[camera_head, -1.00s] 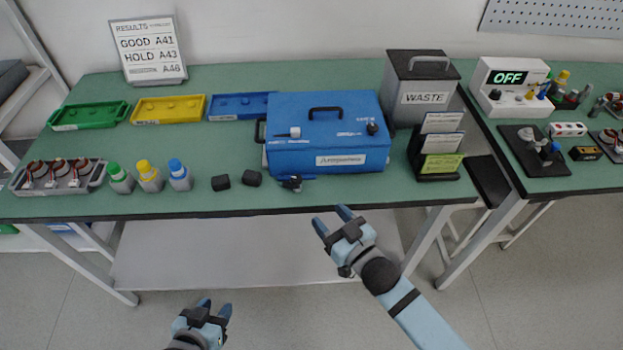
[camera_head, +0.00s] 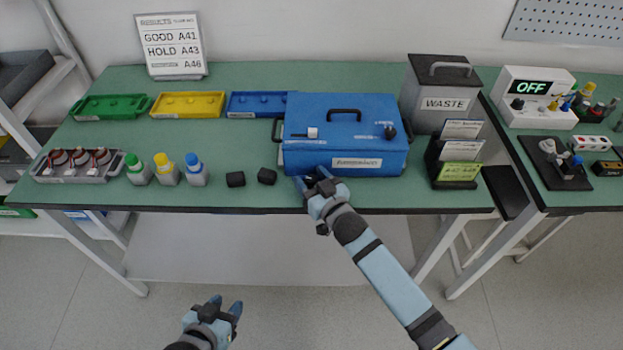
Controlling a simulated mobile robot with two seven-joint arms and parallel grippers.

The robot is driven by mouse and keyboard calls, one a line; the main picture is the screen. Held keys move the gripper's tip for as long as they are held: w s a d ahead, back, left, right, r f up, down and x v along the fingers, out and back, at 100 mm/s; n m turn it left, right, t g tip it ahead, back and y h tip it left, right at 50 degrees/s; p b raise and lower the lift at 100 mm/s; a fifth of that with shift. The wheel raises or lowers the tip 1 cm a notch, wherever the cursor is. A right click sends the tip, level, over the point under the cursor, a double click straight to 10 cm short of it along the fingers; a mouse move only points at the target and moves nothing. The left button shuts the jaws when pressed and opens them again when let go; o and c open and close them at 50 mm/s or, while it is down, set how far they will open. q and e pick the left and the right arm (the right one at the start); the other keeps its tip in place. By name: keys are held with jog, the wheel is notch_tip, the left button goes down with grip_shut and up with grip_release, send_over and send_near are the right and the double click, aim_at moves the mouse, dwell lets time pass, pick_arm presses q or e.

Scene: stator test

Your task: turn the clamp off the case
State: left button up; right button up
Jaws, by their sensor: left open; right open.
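The blue case (camera_head: 345,115) stands closed on the green bench, its black handle on the lid. A small white fitting (camera_head: 312,133) sits at the lid's left and a black knob (camera_head: 390,132) at its right; I cannot tell whether either is the clamp. A small dark piece seen earlier at the case's front left foot is now hidden by my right gripper. My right gripper (camera_head: 311,178) is open at the case's lower front left; I cannot tell whether it touches. My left gripper (camera_head: 226,303) is open and empty, low in front of the bench.
Two black blocks (camera_head: 267,176) and several capped bottles (camera_head: 167,172) stand left of the case. Green, yellow and blue trays (camera_head: 240,112) lie behind them. A waste bin (camera_head: 440,105) and a card holder (camera_head: 455,185) stand close on the right.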

jog(key=c, duration=0.9)
jog(key=shift+r+n+g+y+p, duration=0.3)
jog(key=shift+n+y+p, duration=0.2)
jog(key=shift+p, duration=0.2)
jog(key=shift+n+g+y+p, duration=0.3)
jog(key=shift+y+p, duration=0.05)
jog(key=shift+y, duration=0.05)
jog(key=shift+f+n+g+y, duration=0.1)
jog(key=shift+n+g+y, duration=0.2)
jog(key=shift+f+n+g+y, duration=0.1)
jog(key=shift+n+g+y, duration=0.2)
jog(key=shift+g+y, duration=0.15)
jog(key=shift+f, duration=0.1)
